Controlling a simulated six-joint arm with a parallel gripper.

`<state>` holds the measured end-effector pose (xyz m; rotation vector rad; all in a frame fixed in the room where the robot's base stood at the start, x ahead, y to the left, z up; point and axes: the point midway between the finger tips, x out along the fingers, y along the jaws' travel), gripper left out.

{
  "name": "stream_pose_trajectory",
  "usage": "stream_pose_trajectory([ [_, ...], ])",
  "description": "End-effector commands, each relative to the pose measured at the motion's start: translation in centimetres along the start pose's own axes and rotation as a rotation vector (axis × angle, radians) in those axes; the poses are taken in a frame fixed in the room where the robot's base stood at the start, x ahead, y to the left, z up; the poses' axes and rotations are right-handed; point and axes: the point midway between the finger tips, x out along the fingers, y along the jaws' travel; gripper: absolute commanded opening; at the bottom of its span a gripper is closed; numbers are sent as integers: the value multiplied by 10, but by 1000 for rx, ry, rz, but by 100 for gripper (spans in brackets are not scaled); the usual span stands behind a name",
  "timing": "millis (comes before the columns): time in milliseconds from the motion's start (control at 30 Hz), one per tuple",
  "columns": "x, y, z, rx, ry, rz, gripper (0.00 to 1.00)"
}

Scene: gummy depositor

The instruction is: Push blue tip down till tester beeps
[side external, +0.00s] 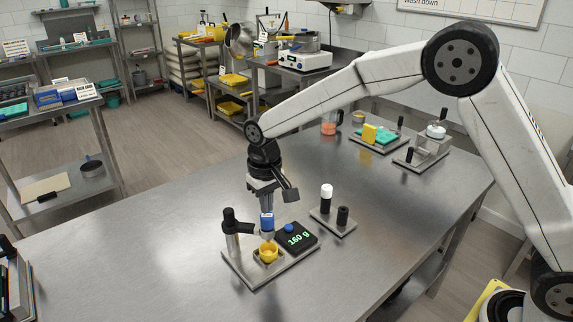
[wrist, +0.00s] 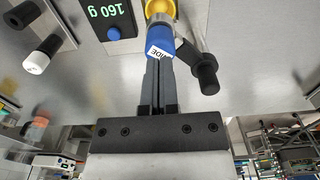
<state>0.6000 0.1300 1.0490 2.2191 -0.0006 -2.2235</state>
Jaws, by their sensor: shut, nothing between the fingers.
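The blue tip (side external: 267,219), with a white label, sits upright above a yellow cup (side external: 267,254) on a metal base plate. A grey part shows between tip and cup. In the wrist view the blue tip (wrist: 158,44) lies at the end of my fingers, and the yellow cup (wrist: 157,7) is partly cut off. My gripper (side external: 267,207) points down, shut and empty, with its fingertips at the top of the blue tip; exact contact is hard to tell. The tester (side external: 297,236) is a black box reading 160 g, with a blue button (side external: 289,229).
A black-handled post (side external: 234,232) stands left of the cup, close to my gripper. A small plate with a white-capped black peg (side external: 326,197) and a black peg (side external: 342,215) stands right. Green tray (side external: 374,139) fixtures are farther back.

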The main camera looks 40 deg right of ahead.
Motion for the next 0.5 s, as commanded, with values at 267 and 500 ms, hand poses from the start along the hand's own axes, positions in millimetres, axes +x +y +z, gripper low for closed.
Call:
stream_pose_trajectory([
  [267, -17, 0, -1, 0, 3, -1, 0],
  [500, -30, 0, 0, 0, 3, -1, 0],
])
